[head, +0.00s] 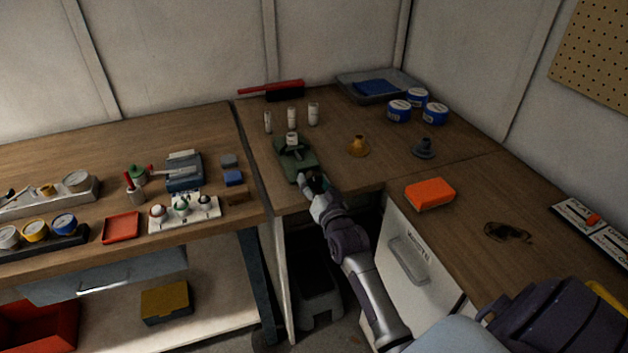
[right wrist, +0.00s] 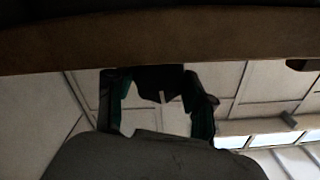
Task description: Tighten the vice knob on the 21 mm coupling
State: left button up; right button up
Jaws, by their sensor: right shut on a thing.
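The green vice (head: 296,158) stands at the front edge of the middle workbench. A pale cylindrical coupling (head: 292,137) stands upright between its jaws; its size marking is too small to read. My right gripper (head: 312,184) reaches the front end of the vice at the bench edge. In the right wrist view, the dark vice knob (right wrist: 159,82) sits between the two fingers of this gripper (right wrist: 160,100), which are shut on it. In the head view the knob is mostly hidden by the gripper. My left gripper is not in view.
Several pale couplings (head: 291,117) stand behind the vice. An orange sponge (head: 430,194) lies on the right bench. The bench's brown edge (right wrist: 160,38) crosses the wrist view.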

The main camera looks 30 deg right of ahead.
jog(key=o, duration=1.2)
jog(key=shift+c, duration=0.2)
jog(key=v, duration=1.2)
